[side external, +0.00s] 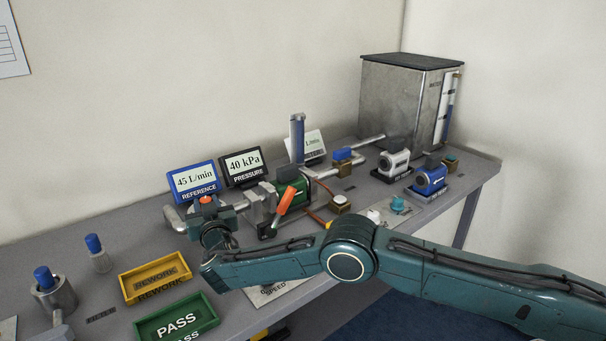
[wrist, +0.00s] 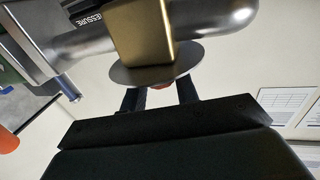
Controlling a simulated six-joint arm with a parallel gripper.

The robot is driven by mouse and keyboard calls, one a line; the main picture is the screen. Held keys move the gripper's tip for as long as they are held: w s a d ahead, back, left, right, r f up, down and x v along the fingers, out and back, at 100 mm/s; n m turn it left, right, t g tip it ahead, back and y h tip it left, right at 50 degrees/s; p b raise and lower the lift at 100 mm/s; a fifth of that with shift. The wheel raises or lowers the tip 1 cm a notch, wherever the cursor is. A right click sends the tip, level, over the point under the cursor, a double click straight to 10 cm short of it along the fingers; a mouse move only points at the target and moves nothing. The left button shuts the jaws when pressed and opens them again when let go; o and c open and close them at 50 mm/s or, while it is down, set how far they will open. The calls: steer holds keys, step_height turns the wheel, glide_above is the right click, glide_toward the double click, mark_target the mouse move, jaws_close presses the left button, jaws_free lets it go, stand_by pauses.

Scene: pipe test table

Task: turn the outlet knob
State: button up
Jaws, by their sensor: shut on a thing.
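The disc is fixed to a brass valve block (wrist: 141,34) on a silver pipe, which curves at the right (wrist: 228,15). In the side external view, the pipe's elbow (side external: 173,219) shows at the left of the rig. My wrist there covers the valve, and the fingers and their grip cannot be made out.
The blue REFERENCE display (side external: 194,181) and black PRESSURE display (side external: 244,166) stand close behind. An orange handle (side external: 287,200) rises to the right. A yellow REWORK tray (side external: 155,276) and green PASS tray (side external: 177,318) lie in front at the left. A metal tank (side external: 400,105) stands at the back right.

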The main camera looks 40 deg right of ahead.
steer(key=o, duration=1)
steer(key=shift+c, duration=0.2)
steer(key=shift+s+a, duration=0.1)
steer(key=shift+s, duration=0.15)
steer(key=v, duration=1.3)
steer(key=shift+s, duration=0.2)
